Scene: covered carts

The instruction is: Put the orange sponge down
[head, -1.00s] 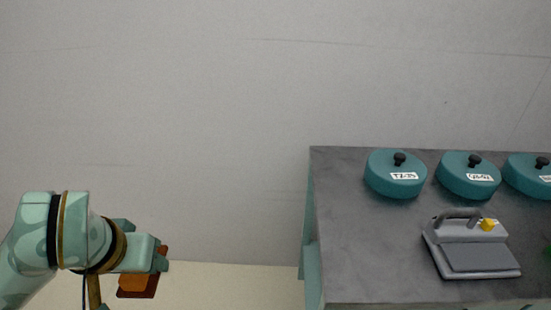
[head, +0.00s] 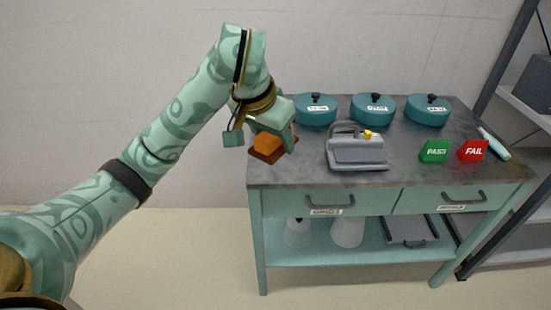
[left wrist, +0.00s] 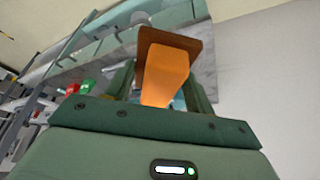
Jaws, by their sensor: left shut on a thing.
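The orange sponge (head: 267,144) has an orange block body and a flat brown layer. My left gripper (head: 272,140) is shut on it, at the left end of the grey worktop (head: 300,172) in the head view. In the left wrist view the sponge (left wrist: 168,72) sits between the two green fingers, with its brown layer on the far side. I cannot tell whether the sponge touches the worktop or hangs above it. My right gripper is not in view.
A grey device with a handle (head: 358,155) stands just right of the sponge. Teal lidded pots (head: 316,112) line the back. A green PASS block (head: 435,151) and a red FAIL block (head: 472,150) stand at right. Bare worktop lies along the front edge.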

